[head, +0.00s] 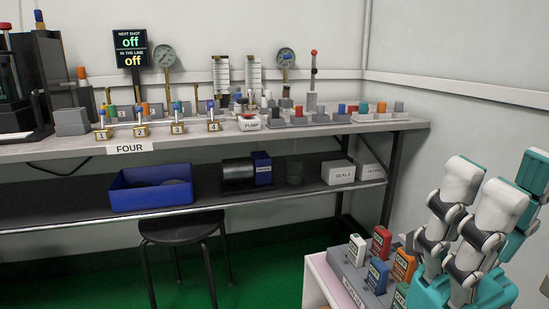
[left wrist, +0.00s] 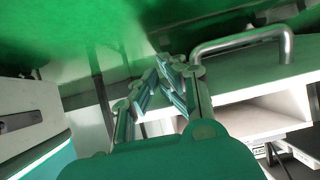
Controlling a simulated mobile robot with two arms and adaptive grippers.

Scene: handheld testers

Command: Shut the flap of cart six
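A pale cart (head: 320,283) stands at the lower right of the head view, and only its top corner shows. I cannot read a cart number or make out its flap in the head view. The left wrist view shows a white unit with an open compartment (left wrist: 265,108) and a grey bar handle (left wrist: 243,42); I cannot tell if this is cart six. My left gripper (left wrist: 157,78) shows in the left wrist view, fingertips close together and nothing seen between them. It is outside the head view. My right gripper (head: 482,182) is raised beside the cart, its fingers apart and empty.
A grey holder (head: 345,270) with several coloured testers, one a red tester (head: 381,241), sits on the cart. A long bench (head: 75,147) marked FOUR carries instruments. A blue bin (head: 150,198) is on its lower shelf. A black stool (head: 182,228) stands in front. Green floor (head: 265,285) is clear.

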